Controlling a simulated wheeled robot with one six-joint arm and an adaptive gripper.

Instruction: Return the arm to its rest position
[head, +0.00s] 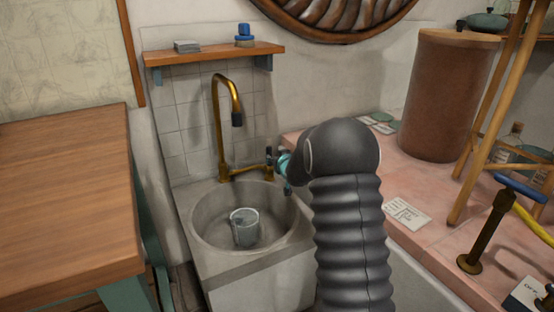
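My dark ribbed arm rises from the bottom of the head view and bends left at its top, just right of the sink. My gripper (279,168) is small at the end of the arm, with a teal part and dark finger parts showing. It is near the right side of the brass tap (223,130), above the basin's back right rim. Whether it touches the tap, and whether its fingers are open or shut, I cannot tell. The bent arm end hides part of it.
A metal cup (244,227) stands in the round sink (204,238). A wooden table (68,200) is at left, and a shelf (215,53) hangs above. The pink counter (415,180) at right holds a brown cylinder (446,95), a card (407,212) and a brass valve (484,235).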

